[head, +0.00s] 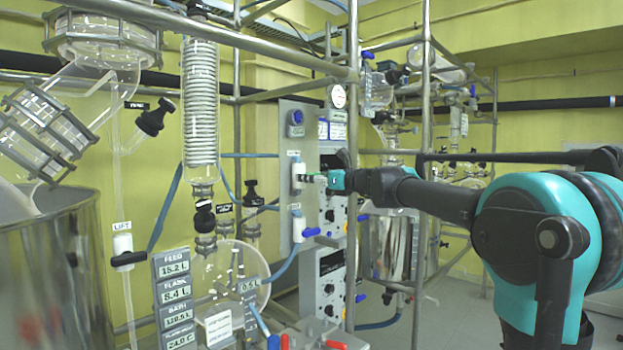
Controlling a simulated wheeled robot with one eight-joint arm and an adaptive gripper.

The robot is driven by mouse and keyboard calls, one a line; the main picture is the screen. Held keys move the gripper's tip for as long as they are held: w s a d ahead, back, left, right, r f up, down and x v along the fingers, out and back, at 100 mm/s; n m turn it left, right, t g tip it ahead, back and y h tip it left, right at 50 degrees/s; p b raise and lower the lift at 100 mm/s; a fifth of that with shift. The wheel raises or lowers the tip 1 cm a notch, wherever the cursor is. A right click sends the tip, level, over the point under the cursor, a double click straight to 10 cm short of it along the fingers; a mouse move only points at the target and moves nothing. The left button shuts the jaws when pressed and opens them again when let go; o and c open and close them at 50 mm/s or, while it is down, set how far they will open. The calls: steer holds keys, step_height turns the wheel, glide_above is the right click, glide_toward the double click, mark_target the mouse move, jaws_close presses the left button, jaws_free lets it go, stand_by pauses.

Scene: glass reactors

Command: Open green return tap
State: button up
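A grey upright panel (285,150) stands near the picture's middle with two white valve bodies on it. The upper white valve (297,172) has a small green handle (314,178) pointing right. My gripper (326,180) is at this green handle, reaching in from the right, with its fingertips close to or touching the handle's right end. The fingers are small and partly hidden, so I cannot tell whether they are closed on it. The lower white valve (298,224) has a blue handle (312,232) pointing right, below my gripper.
Steel frame posts (352,200) stand just by my gripper and forearm. A glass coil condenser (200,105), a round flask (230,280) and a readout stack (173,298) are to the left. Control boxes (330,280) stand behind the panel. Blue hoses run around the panel.

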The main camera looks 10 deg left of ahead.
steer(key=c, duration=0.4)
steer(key=shift+c, duration=0.3)
steer(key=shift+n, duration=0.3)
steer(key=n, duration=0.3)
steer(key=shift+n, duration=0.3)
steer(key=n, duration=0.3)
steer(key=shift+n, duration=0.3)
steer(key=n, duration=0.4)
steer(key=shift+n, duration=2.8)
